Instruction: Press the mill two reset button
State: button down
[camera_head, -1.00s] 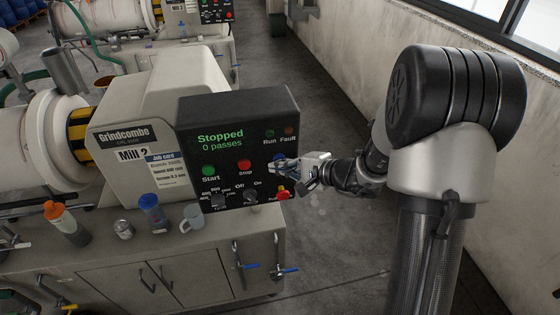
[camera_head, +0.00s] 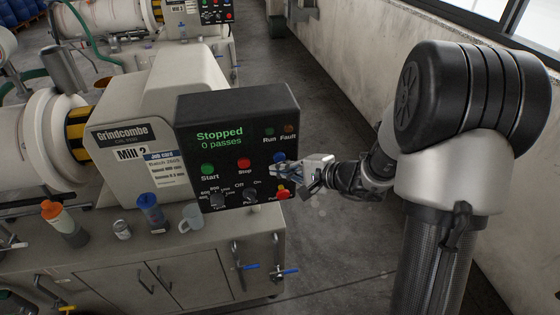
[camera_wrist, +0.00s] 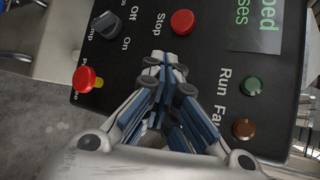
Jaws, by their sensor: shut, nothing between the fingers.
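The Mill 2 control panel (camera_head: 225,110) is a dark box whose screen reads "Stopped" and "0 passes". A blue button (camera_head: 279,157) sits right of the red Stop button (camera_head: 245,165) and green Start button (camera_head: 208,169); I take it for the reset button, but its label is not readable. My gripper (camera_head: 272,169) is shut and empty, its fingertips at the panel face just below the blue button in the picture. I cannot tell whether they touch. In the wrist view my gripper (camera_wrist: 165,62) covers the panel beside Stop (camera_wrist: 182,22); no blue button is distinguishable there.
A red mushroom button on yellow (camera_head: 283,191) and a pump knob (camera_head: 250,196) lie below. Run (camera_wrist: 254,86) and Fault (camera_wrist: 243,128) lamps look unlit. A bottle (camera_head: 65,224), blue-topped container (camera_head: 151,213) and mug (camera_head: 191,218) stand on the bench.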

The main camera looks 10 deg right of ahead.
jog(key=s+b, duration=0.2)
jog(key=s, duration=0.3)
dwell(0.5)
dwell(0.6)
